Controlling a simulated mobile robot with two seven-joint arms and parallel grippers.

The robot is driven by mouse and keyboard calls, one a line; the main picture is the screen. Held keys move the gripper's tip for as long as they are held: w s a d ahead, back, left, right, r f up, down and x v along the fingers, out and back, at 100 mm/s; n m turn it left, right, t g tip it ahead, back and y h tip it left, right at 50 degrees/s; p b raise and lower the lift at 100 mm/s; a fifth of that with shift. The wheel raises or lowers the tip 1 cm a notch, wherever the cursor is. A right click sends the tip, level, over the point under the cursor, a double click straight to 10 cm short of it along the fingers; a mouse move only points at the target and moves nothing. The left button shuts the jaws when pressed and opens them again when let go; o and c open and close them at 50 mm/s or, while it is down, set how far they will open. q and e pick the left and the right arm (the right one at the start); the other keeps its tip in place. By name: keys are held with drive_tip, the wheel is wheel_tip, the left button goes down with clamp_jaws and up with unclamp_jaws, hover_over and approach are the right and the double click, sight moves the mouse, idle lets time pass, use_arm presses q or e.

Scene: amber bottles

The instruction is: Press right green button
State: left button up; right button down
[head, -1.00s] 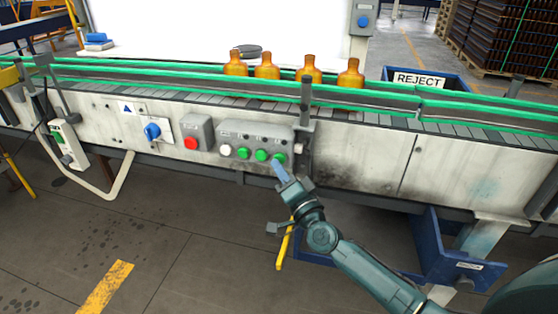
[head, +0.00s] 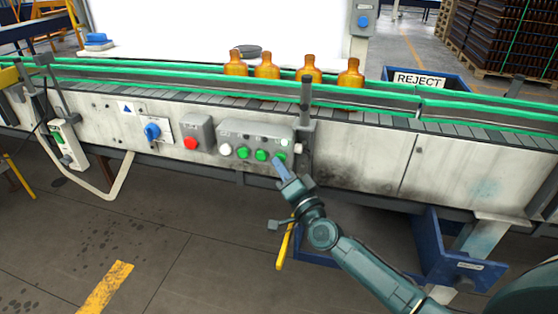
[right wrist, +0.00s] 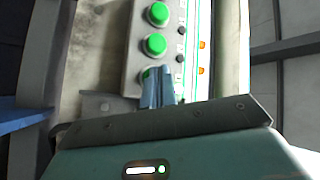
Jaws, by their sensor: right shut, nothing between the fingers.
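The grey control box (head: 256,130) on the conveyor's side has a white button and a row of green buttons. The right green button (head: 281,157) is at the row's right end, partly covered by my fingertips. In the right wrist view it shows as a green sliver (right wrist: 147,73) behind the fingers. My right gripper (head: 279,165) is shut and empty, its tips at the lower edge of this button. They look in contact or very close; I cannot tell how far the button is pushed. My left gripper is not in view.
A red button box (head: 195,133) and a blue rotary switch (head: 152,131) are left of the control box. A dark post (head: 305,100) stands just right of it. Amber bottles (head: 311,70) stand on the conveyor above. A blue reject bin (head: 455,80) is behind.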

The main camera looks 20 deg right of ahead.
idle(0.4)
drive_tip(key=shift+s+a+p, duration=0.45)
drive_tip(key=shift+s+p, duration=0.1)
drive_tip(key=shift+s, duration=0.15)
drive_tip(key=shift+s+a+p, duration=0.6)
drive_tip(key=shift+s+a, duration=0.1)
drive_tip(key=shift+s, duration=0.35)
drive_tip(key=shift+s+a+p, duration=0.55)
drive_tip(key=shift+s+a, duration=0.15)
drive_tip(key=shift+s, duration=0.35)
